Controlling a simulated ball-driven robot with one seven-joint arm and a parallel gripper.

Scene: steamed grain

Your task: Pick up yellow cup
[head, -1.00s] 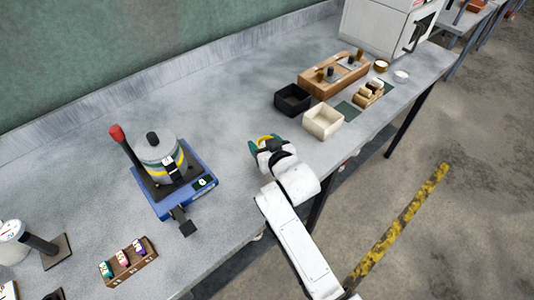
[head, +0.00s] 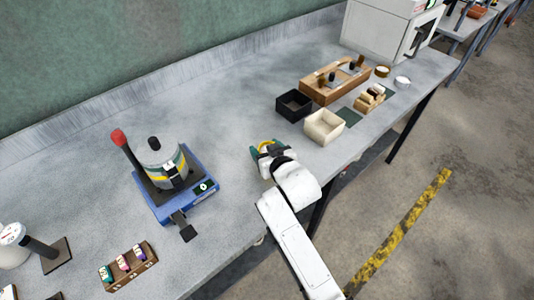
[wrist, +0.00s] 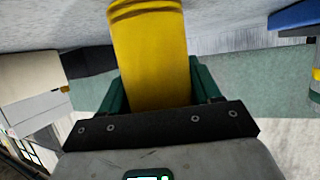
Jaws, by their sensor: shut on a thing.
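The yellow cup (wrist: 150,60) fills the middle of the wrist view, between the two green fingers. My gripper (wrist: 152,92) is shut on it, with one finger on each side. In the head view only a small yellow part of the cup (head: 266,147) shows, at my gripper (head: 264,149). The rest of the cup is hidden by the gripper and wrist there. The gripper is over the front part of the grey table (head: 235,110). I cannot tell whether the cup touches the table.
A blue-based device with a metal pot and red-tipped lever (head: 172,185) stands to the left. A cream box (head: 324,127), a black box (head: 293,104) and a wooden tray (head: 325,92) stand to the right. The table between the device and boxes is clear.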

